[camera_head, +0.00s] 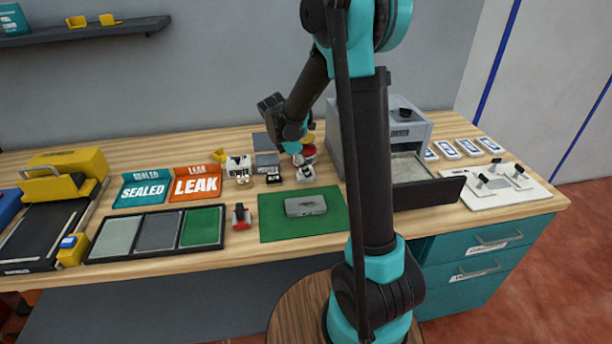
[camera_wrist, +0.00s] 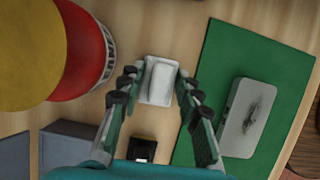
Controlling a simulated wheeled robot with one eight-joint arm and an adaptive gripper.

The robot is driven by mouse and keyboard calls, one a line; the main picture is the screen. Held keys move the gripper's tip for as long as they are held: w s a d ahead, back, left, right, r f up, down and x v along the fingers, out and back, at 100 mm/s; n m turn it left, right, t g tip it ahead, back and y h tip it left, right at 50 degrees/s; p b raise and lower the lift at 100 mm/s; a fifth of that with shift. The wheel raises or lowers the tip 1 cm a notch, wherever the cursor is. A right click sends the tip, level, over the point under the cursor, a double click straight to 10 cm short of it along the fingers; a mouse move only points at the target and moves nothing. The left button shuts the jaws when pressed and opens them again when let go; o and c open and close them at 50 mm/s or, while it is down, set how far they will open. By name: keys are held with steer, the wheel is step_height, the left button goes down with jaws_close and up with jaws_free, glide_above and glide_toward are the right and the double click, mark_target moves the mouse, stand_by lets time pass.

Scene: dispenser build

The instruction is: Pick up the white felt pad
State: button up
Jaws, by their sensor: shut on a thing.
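The white felt pad (camera_wrist: 159,82) lies between the two fingertips of my gripper (camera_wrist: 157,88) in the wrist view. It looks like a small whitish block with a raised, rounded top. The fingers touch it from both sides, and my gripper is shut on it. In the head view the pad (camera_head: 305,174) shows small and pale below my gripper (camera_head: 301,160), just behind the green mat (camera_head: 275,235). I cannot tell whether it still touches the table.
A red and yellow round container (camera_wrist: 88,50) stands close left of my gripper in the wrist view. A grey block (camera_head: 305,206) lies on the green mat. A grey machine with an open drawer (camera_head: 410,168) stands to the right. Small parts (camera_head: 240,170) stand to the left.

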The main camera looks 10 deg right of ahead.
steer(key=shift+r, duration=0.15)
step_height(320, 180, up, 20)
stand_by(0.6)
stand_by(0.3)
steer(key=w+d+f, duration=0.1)
steer(key=w+f, duration=0.2)
steer(key=w, duration=0.8)
steer(key=shift+s+f, duration=0.2)
steer(key=shift+f, duration=2.7)
steer(key=shift+f, duration=1.1)
step_height(320, 180, up, 7)
stand_by(0.6)
